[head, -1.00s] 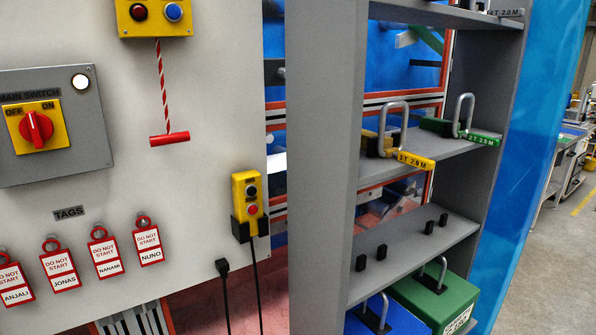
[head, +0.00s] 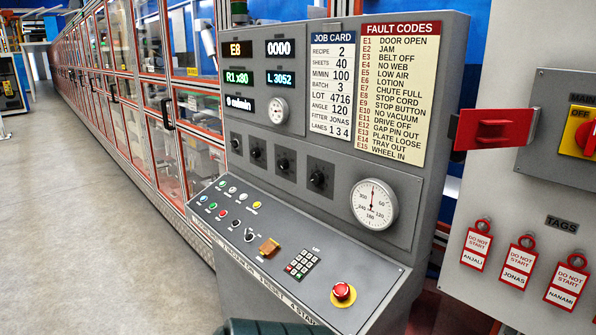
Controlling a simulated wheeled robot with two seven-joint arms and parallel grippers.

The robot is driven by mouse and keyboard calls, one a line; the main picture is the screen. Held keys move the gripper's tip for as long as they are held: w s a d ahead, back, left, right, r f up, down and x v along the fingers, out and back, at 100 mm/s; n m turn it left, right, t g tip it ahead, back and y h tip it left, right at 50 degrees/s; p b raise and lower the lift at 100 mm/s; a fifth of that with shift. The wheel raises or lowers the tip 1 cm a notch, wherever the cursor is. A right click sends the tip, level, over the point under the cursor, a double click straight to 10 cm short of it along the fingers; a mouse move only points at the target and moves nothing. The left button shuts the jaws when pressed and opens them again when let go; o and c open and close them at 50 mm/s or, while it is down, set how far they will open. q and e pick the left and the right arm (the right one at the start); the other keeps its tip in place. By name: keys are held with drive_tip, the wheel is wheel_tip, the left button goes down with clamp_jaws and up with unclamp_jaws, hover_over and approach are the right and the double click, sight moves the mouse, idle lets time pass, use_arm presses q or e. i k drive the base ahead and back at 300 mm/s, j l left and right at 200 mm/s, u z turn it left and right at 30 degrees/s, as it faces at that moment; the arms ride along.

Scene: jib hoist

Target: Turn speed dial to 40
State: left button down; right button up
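A grey control console (head: 400,265) fills the middle of the head view. Several black dial knobs sit in a row on its upright face, including a left one (head: 256,152), a middle one (head: 283,165) and a right one (head: 318,179). Their labels and scales are too small to read, so I cannot tell which is the speed dial. A display (head: 240,104) reads 0 m/min. A large round gauge (head: 374,204) is right of the knobs, its needle near the top. Neither gripper is in view.
The sloped panel holds coloured buttons, a keypad (head: 302,264) and a red stop button (head: 343,292). The fault display (head: 239,49) shows E8. Clear floor (head: 90,220) lies left.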

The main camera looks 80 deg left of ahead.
sight(283, 165)
drive_tip(key=j+u, duration=0.1)
drive_tip(key=u, duration=2.5)
